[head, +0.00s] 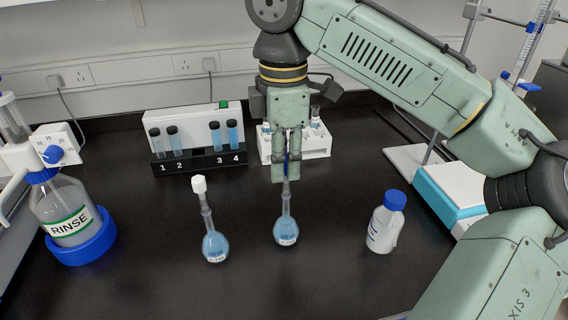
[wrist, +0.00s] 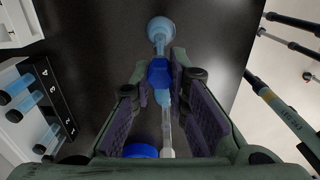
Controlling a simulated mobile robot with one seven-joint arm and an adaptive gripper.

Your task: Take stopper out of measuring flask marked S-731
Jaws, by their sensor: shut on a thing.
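Two measuring flasks with blue liquid stand on the black bench in the head view. The right flask (head: 286,232) stands directly below my gripper (head: 287,172), its neck rising to the fingertips. The left flask (head: 215,246) has a white stopper (head: 199,184). Both labels are too small to read, so I cannot tell which is S-731. My gripper is shut on a blue stopper (wrist: 158,73), which shows between the dark finger pads in the wrist view. The fingers mostly hide it in the head view. I cannot tell whether it is still seated in the neck.
A numbered rack with several tubes (head: 200,160) and a white rack (head: 315,143) stand behind. A RINSE bottle (head: 68,212) is at the left. A blue-capped white bottle (head: 384,228) stands right of the flasks. The front bench between them is clear.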

